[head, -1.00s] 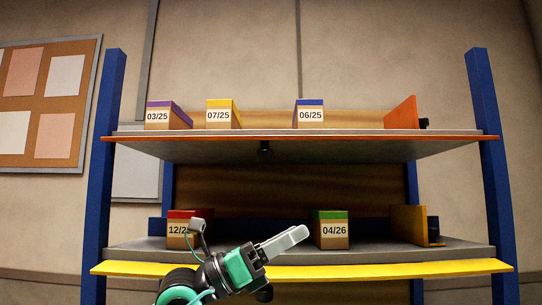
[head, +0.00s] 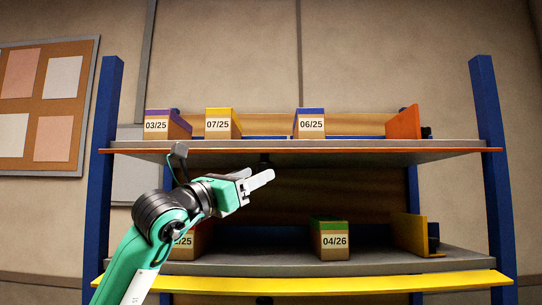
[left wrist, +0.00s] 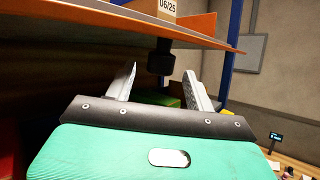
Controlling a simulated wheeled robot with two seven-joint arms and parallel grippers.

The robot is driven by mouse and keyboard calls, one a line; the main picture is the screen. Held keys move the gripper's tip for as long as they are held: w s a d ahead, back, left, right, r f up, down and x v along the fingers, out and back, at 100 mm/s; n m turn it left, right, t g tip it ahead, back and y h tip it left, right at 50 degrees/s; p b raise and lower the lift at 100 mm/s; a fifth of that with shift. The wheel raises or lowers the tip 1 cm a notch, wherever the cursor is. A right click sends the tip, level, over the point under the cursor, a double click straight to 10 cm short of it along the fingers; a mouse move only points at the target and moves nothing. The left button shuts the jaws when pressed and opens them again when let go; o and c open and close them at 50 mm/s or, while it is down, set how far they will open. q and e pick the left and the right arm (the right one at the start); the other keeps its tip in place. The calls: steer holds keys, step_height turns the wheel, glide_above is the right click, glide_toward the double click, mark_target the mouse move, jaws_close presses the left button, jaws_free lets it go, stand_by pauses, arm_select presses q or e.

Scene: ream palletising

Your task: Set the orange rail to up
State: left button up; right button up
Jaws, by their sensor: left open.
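The orange rail (head: 370,152) runs along the front edge of the upper shelf and shows as a thin strip in the head view. In the left wrist view the orange rail (left wrist: 100,12) slants across the top. A dark knob (head: 264,158) hangs below the middle of that shelf. The same knob (left wrist: 160,62) shows between the fingertips in the left wrist view. My left gripper (head: 260,180) is open and empty, just below the rail and knob. I cannot tell whether its fingers touch the knob. My right gripper is not in view.
The upper shelf holds boxes marked 03/25 (head: 167,124), 07/25 (head: 221,124) and 06/25 (head: 310,124), with an orange divider (head: 404,122). Below are a green-topped box (head: 329,240), a yellow divider (head: 409,233) and a yellow rail (head: 350,283). Blue posts (head: 487,150) flank the shelves.

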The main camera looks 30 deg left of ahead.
arm_select(q)
steer(key=p+x, duration=0.2)
steer(key=x, duration=0.2)
steer(key=shift+w+r, duration=0.2)
steer(key=shift+r, duration=0.05)
steer(key=shift+w+d+r, duration=0.1)
steer(key=shift+w+d, duration=0.15)
steer(key=shift+w, duration=0.4)
steer(key=shift+c, duration=0.2)
jaws_close()
